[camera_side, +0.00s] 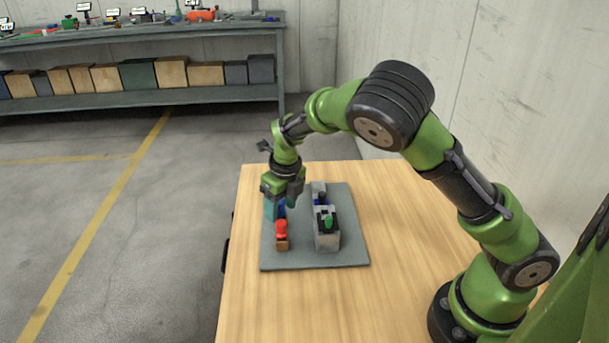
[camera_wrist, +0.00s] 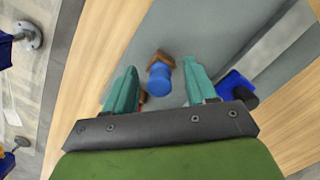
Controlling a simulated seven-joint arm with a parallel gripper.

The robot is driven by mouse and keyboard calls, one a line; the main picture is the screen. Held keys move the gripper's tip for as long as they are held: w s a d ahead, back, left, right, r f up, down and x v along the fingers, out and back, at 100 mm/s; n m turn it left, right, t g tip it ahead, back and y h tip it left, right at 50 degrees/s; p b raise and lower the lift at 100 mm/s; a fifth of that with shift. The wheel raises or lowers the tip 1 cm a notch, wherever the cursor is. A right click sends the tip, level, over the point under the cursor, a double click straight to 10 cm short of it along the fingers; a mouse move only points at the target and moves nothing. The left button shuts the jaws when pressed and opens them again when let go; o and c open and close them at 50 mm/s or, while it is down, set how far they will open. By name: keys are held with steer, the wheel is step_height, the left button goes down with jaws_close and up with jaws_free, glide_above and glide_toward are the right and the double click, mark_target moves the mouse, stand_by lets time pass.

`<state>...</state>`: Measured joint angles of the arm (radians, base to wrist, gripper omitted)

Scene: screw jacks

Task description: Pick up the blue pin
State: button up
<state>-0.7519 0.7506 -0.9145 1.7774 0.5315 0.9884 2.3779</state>
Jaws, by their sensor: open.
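The blue pin (camera_wrist: 159,79) shows in the wrist view with a rounded blue body and a brown block-like foot (camera_wrist: 160,58). It lies between the two teal fingers of my gripper (camera_wrist: 160,67), with a gap on each side. My gripper is open and holds nothing. In the side view my gripper (camera_side: 281,206) points down over the back left of the grey mat (camera_side: 345,255). A little blue shows between its fingers there; the rest of the pin is hidden.
A red pin (camera_side: 281,230) on a brown foot stands just in front of my gripper. To the right is a grey block fixture (camera_side: 327,242) with a green part (camera_side: 328,222) and blue parts. The wooden table (camera_side: 390,290) is clear around the mat.

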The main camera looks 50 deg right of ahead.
mark_target(284, 203)
jaws_close()
steer(key=shift+r, duration=0.2)
steer(key=shift+r, duration=0.35)
step_height(284, 203, up, 11)
steer(key=s+d+n, duration=0.5)
steer(key=s+n, duration=0.1)
steer(key=s, duration=0.2)
steer(key=shift+s+d+y, duration=0.25)
steer(key=shift+d+y, duration=0.05)
steer(key=shift+y, duration=0.1)
steer(key=shift+f, duration=0.1)
